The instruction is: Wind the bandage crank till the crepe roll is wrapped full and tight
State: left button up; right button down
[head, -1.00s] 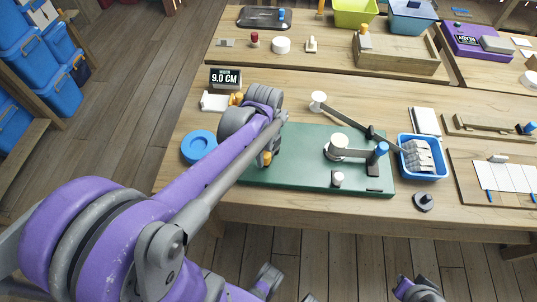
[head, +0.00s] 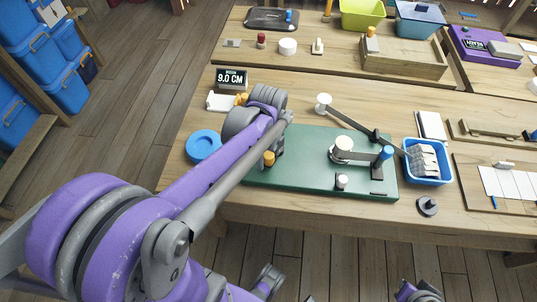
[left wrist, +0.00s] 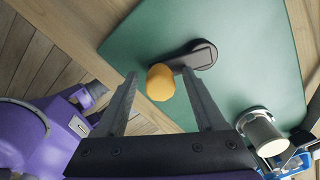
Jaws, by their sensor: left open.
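The green board (head: 310,178) lies on the table and also shows in the left wrist view (left wrist: 240,85). A dark crank arm (left wrist: 196,56) with an orange knob (left wrist: 161,83) is at its left part; in the head view the knob (head: 269,158) shows beside my arm. My left gripper (left wrist: 159,74) is open, its fingers on either side of the knob, with gaps visible. In the head view my arm hides most of the crank. A white roll (head: 343,146) stands on the board, with a dark arm and blue knob (head: 386,153) beside it. My right gripper is not clearly visible.
A blue tray (head: 429,180) with folded grey-white cloth stands right of the board. A white-topped post (head: 323,100) with a long dark bar stands behind. A blue ring (head: 203,146) and a "9.0 CM" sign (head: 231,79) are at the left. A dark disc (head: 427,206) lies front right.

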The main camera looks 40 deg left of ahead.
pick_arm(q)
notch_tip(320, 180, up, 11)
jog(key=shift+f+p, duration=0.1)
jog(key=shift+p, duration=0.6)
dwell(1.0)
jog(key=shift+s+d+f+n, duration=0.1)
jog(key=shift+s+d+n, duration=0.1)
jog(key=shift+d+n, duration=0.2)
jog(key=s+d+f+n+t+p, duration=0.1)
jog(key=s+d+f+n+t, duration=0.1)
jog(key=d+n, duration=0.3)
jog(key=s+d+f+n+t+p, duration=0.1)
jog(key=s+d+f+n+t, duration=0.1)
jog(key=n, duration=1)
jog(key=s+d+t, duration=0.1)
jog(key=s+d, duration=0.1)
jog(key=d, duration=0.1)
jog(key=shift+f+n, duration=0.35)
jog(key=shift+n, duration=0.05)
